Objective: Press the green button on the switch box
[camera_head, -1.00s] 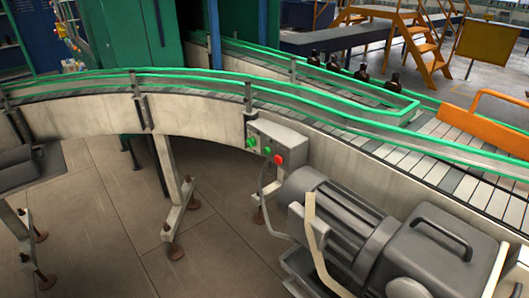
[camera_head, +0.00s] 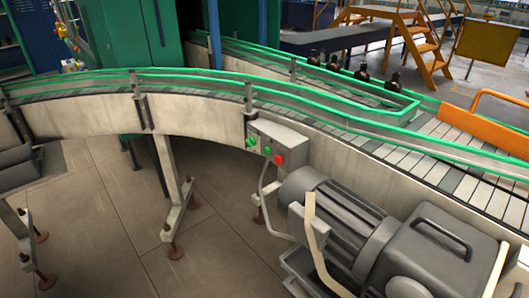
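The grey switch box (camera_head: 279,144) is fixed to the outer side wall of the curved conveyor, near the middle of the head view. Its front face carries a green button (camera_head: 251,142) at the left, a small button in the middle and a red button (camera_head: 278,160) at the right. A grey cable hangs from the underside of the box. The green button is in plain view with nothing in front of it. Neither of my grippers shows in the head view.
The conveyor (camera_head: 190,118) with green rails curves across the scene. A large grey motor (camera_head: 345,232) stands just right of and below the box. Several dark bottles (camera_head: 362,72) stand on the far belt. An orange guard (camera_head: 490,110) is at right. Floor (camera_head: 110,200) is open at lower left.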

